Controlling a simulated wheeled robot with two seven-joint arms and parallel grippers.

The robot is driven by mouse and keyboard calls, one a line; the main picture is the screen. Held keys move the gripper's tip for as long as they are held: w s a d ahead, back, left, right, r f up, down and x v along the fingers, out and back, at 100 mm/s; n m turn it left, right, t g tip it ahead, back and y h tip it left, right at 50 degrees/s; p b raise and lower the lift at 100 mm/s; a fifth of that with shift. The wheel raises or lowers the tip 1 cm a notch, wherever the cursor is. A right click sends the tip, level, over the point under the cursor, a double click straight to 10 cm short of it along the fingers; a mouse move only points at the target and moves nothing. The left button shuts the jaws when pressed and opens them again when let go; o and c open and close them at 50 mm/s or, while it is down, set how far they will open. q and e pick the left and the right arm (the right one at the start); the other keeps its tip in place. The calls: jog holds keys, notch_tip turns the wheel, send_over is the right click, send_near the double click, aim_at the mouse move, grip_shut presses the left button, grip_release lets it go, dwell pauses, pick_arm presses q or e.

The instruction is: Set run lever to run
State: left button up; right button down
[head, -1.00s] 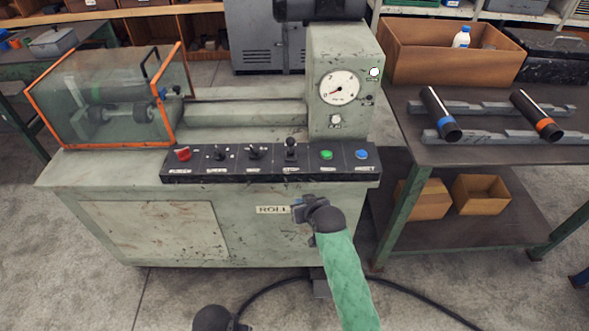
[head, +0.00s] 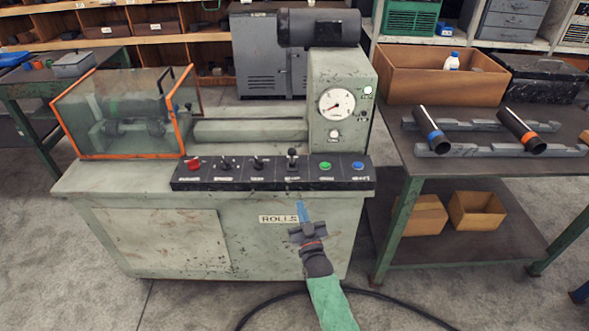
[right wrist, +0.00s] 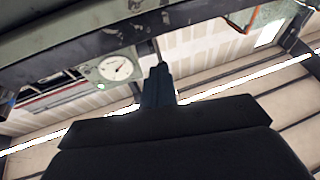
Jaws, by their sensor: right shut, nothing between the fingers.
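The control panel (head: 272,173) runs along the front of the grey-green machine. Its tallest black lever (head: 292,158) stands upright, right of two smaller black switches; the labels are too small to read, so I cannot tell for certain that it is the run lever. My right gripper (head: 300,206) is shut and empty, its blue fingers pointing up in front of the ROLLS plate, below the panel and apart from the lever. In the right wrist view the shut fingers (right wrist: 158,72) point up past the panel's dark edge. My left gripper is out of view.
A red button (head: 193,164) sits at the panel's left, green (head: 325,166) and blue (head: 357,166) buttons at its right. A gauge (head: 337,103) stands above. An orange-framed guard (head: 120,125) is at left. A bench (head: 440,165) with two pipes stands at right.

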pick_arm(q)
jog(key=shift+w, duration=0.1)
pick_arm(e)
jog(key=shift+s+d+r+t, duration=0.15)
jog(key=shift+r+t, duration=0.2)
jog(key=shift+r, duration=0.15)
jog(key=shift+s+d+r+t, duration=0.15)
jog(key=shift+r+t, duration=0.2)
jog(key=shift+r, duration=0.1)
jog(key=shift+w, duration=0.1)
jog(key=p, duration=0.5)
send_near(292, 158)
jog(key=x, duration=0.5)
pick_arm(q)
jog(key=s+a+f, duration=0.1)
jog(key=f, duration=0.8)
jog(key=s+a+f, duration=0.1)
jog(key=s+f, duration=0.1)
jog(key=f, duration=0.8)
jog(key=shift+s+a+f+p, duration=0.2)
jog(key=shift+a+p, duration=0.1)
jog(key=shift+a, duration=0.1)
pick_arm(e)
jog(key=shift+x, duration=0.9)
jog(key=shift+r, duration=0.1)
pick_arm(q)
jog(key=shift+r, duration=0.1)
pick_arm(e)
jog(key=shift+d+r, duration=0.1)
